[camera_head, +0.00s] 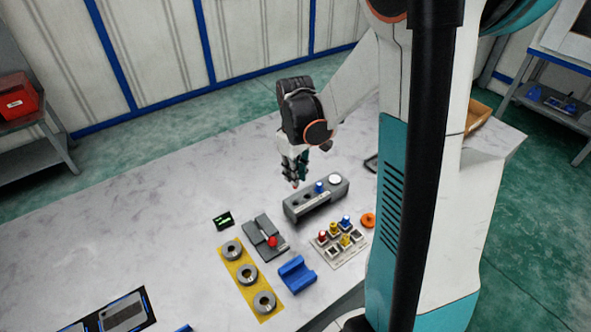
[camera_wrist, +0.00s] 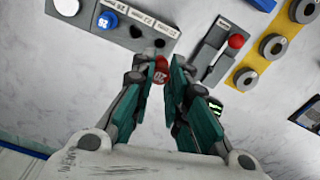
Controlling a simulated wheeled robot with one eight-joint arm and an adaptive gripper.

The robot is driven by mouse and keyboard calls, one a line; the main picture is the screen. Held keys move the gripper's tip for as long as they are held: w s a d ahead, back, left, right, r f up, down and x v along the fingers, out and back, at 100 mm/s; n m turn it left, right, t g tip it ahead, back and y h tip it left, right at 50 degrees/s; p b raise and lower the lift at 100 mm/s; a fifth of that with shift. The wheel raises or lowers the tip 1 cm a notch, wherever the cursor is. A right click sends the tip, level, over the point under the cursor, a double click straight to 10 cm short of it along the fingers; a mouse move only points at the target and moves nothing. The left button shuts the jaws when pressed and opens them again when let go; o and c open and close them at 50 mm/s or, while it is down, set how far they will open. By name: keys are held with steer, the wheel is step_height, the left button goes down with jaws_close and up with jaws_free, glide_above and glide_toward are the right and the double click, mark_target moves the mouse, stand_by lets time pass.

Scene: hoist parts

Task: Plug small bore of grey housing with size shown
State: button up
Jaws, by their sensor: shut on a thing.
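The grey housing (camera_head: 303,208) lies on the bench with a white plug (camera_head: 335,180) and a blue plug (camera_head: 319,187) in its top. It is at upper left in the wrist view (camera_wrist: 88,32), with labels and open dark bores at its near end. My gripper (camera_head: 296,186) is above and beside that end, shut on a red plug (camera_wrist: 161,74) marked with what looks like "20". The plug appears apart from the housing. A small black display (camera_head: 223,220) with green characters stands to the left; it is partly hidden behind a finger in the wrist view. Its characters are too small to read.
A plug tray (camera_head: 350,258) holds red, yellow and blue plugs. A grey fixture with a red knob (camera_head: 272,241), a yellow plate (camera_head: 239,268) with grey rings, a blue cradle (camera_head: 297,274) and an orange disc (camera_head: 368,220) lie nearby.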

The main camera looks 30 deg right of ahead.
mark_target(295, 188)
steer(key=shift+f+b, duration=2.35)
steer(key=shift+f, duration=0.95)
steer(key=shift+f+b, duration=1.2)
steer(key=shift+b, duration=0.2)
stand_by(2.8)
steer(key=o, duration=0.8)
